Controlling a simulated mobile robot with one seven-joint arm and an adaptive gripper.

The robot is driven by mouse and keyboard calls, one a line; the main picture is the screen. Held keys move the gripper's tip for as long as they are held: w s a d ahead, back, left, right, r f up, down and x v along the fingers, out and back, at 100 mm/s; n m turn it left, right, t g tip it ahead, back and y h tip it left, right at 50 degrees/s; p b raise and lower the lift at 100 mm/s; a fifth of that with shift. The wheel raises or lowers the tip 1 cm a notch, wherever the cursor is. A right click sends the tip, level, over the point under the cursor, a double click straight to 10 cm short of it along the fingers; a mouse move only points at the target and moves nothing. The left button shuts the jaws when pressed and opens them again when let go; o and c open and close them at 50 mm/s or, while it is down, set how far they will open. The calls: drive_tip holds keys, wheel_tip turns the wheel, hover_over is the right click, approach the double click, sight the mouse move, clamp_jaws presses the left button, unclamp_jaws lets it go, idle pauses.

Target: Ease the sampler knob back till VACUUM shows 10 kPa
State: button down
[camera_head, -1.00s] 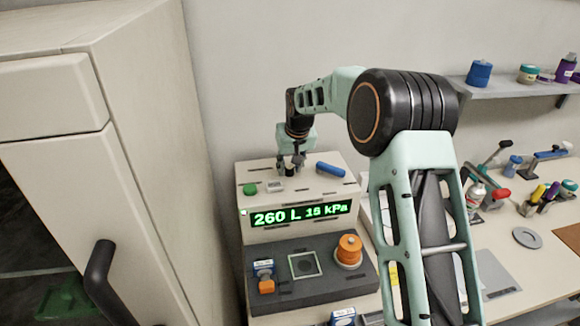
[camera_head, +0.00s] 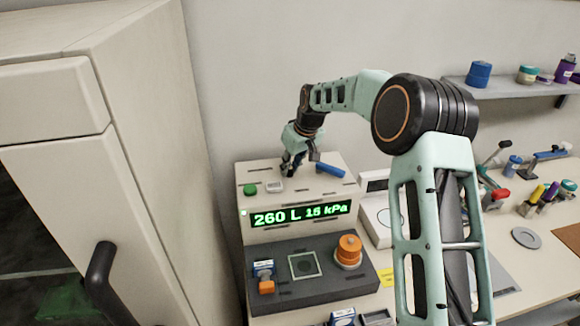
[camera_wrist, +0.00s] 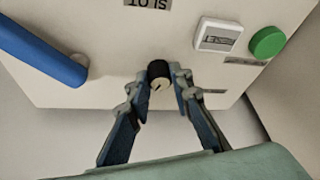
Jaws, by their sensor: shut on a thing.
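The sampler (camera_head: 285,227) is a cream box with a dark lower deck. Its green display (camera_head: 301,214) reads 260 L and what looks like 15 kPa. My gripper (camera_head: 290,170) is at the top of the box, between the white switch and the blue handle. In the wrist view, my gripper (camera_wrist: 162,84) has its two fingers on either side of a small black knob (camera_wrist: 158,73) with a pale pointer line, and is shut on it. The knob is hidden by the fingers in the head view.
A blue handle (camera_head: 329,169), a white switch piece (camera_head: 274,186) and a green button (camera_head: 249,190) are on the box top. An orange spool-like part (camera_head: 348,250) stands on the deck. A tall cabinet (camera_head: 150,200) is close on the left; the wall is behind.

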drive_tip(key=n, duration=0.2)
drive_tip(key=n+g+y+p, duration=0.1)
drive_tip(key=n, duration=0.2)
drive_tip(key=shift+w+d+g, duration=0.1)
drive_tip(key=shift+w+g, duration=0.05)
drive_tip(key=shift+g, duration=0.15)
drive_tip(key=shift+n+p, duration=0.3)
drive_tip(key=shift+n, duration=0.1)
drive_tip(key=c, duration=1.7)
unclamp_jaws()
drive_tip(key=shift+c, duration=0.2)
drive_tip(key=v, duration=1.2)
drive_tip(key=shift+d, duration=0.2)
drive_tip(key=shift+w+f, duration=0.1)
